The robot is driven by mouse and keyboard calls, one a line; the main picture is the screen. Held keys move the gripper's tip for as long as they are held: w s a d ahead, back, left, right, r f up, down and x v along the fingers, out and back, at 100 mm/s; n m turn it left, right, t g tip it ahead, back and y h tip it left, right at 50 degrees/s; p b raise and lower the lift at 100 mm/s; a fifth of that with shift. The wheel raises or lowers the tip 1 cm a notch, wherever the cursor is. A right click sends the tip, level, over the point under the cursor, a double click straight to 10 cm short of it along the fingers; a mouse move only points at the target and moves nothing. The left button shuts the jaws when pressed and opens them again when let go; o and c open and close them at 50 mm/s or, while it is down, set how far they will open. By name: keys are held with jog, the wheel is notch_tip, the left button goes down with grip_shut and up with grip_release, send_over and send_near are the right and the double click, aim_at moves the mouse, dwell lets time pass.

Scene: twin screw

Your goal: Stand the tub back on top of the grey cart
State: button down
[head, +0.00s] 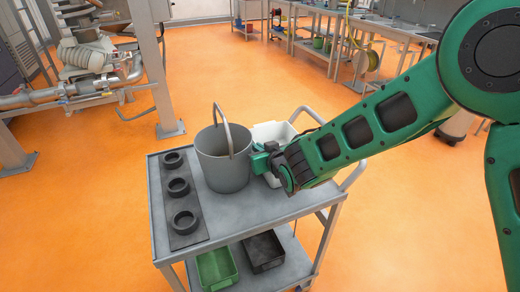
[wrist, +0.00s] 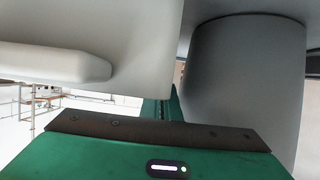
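The tub appears to be the white, open-topped container (head: 271,131) at the back right of the grey cart (head: 235,215) in the head view. My arm hides much of it, and I cannot tell whether its base rests on the cart top. My gripper (head: 259,160) is at the tub's near side, just right of a grey bucket (head: 222,170). In the wrist view a pale wall with a thick rim (wrist: 60,62), likely the tub, lies close over my gripper. The fingertips are hidden, so I cannot tell whether they grip it.
The grey bucket stands upright on the cart top, its handle raised; it also shows in the wrist view (wrist: 245,90). A dark strip with three black rings (head: 178,187) lies along the cart's left side. A green bin (head: 216,268) and a black bin (head: 263,251) sit on the lower shelf.

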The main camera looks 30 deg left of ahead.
jog(key=c, duration=2.3)
grip_release()
jog(key=shift+f, duration=0.1)
jog(key=shift+r, duration=0.2)
jog(key=v, duration=1.2)
jog(key=shift+d, duration=0.1)
